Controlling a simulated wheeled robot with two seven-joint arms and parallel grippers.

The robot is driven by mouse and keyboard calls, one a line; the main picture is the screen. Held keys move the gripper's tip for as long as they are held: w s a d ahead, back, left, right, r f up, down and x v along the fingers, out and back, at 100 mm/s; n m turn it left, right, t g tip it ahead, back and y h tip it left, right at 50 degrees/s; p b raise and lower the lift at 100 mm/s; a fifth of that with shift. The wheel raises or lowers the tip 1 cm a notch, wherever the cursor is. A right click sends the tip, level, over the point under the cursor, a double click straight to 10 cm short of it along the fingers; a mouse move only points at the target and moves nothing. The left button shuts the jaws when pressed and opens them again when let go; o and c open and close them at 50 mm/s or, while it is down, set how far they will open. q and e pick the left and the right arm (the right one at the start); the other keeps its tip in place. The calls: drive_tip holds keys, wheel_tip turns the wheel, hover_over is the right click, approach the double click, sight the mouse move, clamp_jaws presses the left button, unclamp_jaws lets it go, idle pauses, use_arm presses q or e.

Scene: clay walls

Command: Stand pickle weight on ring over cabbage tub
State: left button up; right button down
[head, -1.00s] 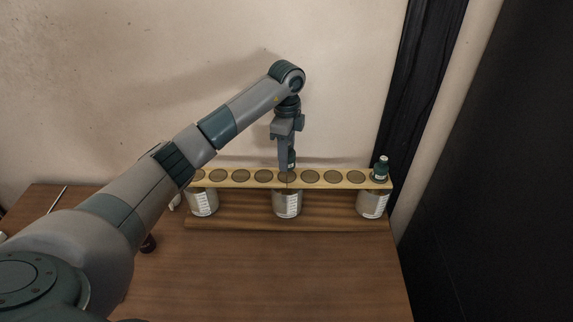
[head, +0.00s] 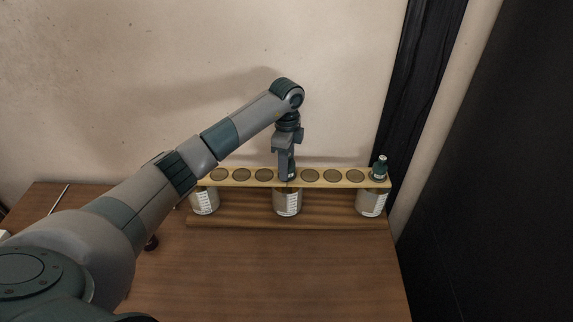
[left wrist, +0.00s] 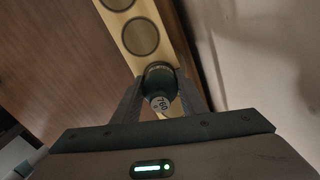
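A dark green pickle weight (left wrist: 160,84) with a pale numbered top is between the fingers of my left gripper (head: 287,173), which is shut on it. The gripper points down at the middle of a pale wooden board (head: 340,184) with a row of round grey rings. The weight is at or just above a middle ring; contact cannot be told. Under the board stand three glass tubs with white labels: left (head: 205,202), middle (head: 288,203) and right (head: 371,203). The labels are too small to read. My right gripper is not in view.
A second green weight (head: 380,167) stands upright on the board's right end. The tubs stand on a wooden base (head: 330,223) at the back of the brown table (head: 300,270), near the wall. The table's front is clear.

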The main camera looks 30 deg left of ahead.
use_arm(q)
drive_tip(key=o, duration=0.4)
drive_tip(key=shift+c, duration=0.2)
drive_tip(key=shift+r, duration=0.1)
drive_tip(key=shift+r, duration=0.1)
drive_tip(key=shift+r+b, duration=0.3)
drive_tip(key=shift+r, duration=0.35)
wheel_tip(320, 180, up, 9)
drive_tip(key=shift+r+b, duration=0.2)
drive_tip(key=shift+b, duration=1)
drive_tip(key=shift+r, duration=0.6)
drive_tip(key=shift+s, duration=0.1)
